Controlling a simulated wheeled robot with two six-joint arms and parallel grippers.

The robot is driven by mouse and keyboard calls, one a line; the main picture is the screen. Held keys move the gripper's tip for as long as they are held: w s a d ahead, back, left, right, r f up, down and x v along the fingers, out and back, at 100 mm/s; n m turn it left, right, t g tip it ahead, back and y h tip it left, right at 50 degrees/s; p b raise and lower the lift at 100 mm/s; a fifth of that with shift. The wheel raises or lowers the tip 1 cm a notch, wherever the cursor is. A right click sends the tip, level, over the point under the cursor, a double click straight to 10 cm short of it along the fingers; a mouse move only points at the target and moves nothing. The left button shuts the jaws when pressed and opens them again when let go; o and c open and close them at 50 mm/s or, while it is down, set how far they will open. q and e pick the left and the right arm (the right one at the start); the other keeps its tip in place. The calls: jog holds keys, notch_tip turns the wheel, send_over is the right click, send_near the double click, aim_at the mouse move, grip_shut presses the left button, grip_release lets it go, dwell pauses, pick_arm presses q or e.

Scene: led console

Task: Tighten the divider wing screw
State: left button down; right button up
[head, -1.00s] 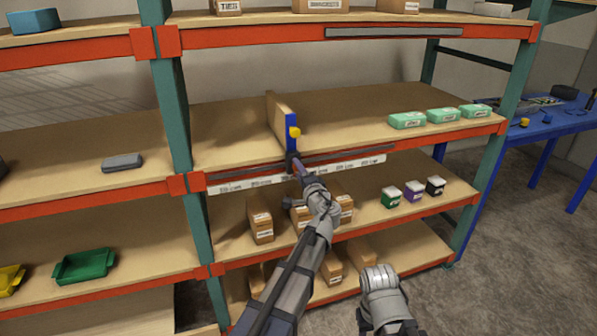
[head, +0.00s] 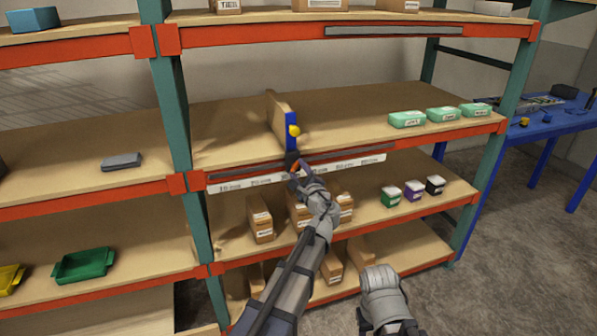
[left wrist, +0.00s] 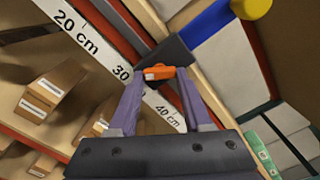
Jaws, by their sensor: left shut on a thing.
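The divider (head: 280,117) is an upright wooden panel on the middle shelf. It has a blue front edge (head: 291,144) and a yellow knob (head: 293,131); the knob also shows at the top of the left wrist view (left wrist: 251,8). A dark clamp block (left wrist: 172,54) sits below the blue edge, at the shelf front. The orange wing screw (left wrist: 158,72) is at the block's near end. My left gripper (left wrist: 159,76) is shut on the wing screw, its two fingers on either side. My right gripper is out of view; only a grey part of my right arm shows.
A white scale strip (head: 345,166) runs along the red shelf front beside the gripper. Cardboard boxes (head: 261,222) stand on the shelf below. Green boxes (head: 407,119) sit right of the divider. The shelf just left of the divider is clear.

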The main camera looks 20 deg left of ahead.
pick_arm(q)
jog(key=shift+s+f+m, duration=0.1)
jog(key=shift+m, duration=0.2)
dwell(0.4)
jog(key=shift+c, duration=1.6)
grip_release()
jog(key=v, duration=0.7)
jog(key=shift+s+d, duration=0.25)
jog(key=shift+s, duration=0.05)
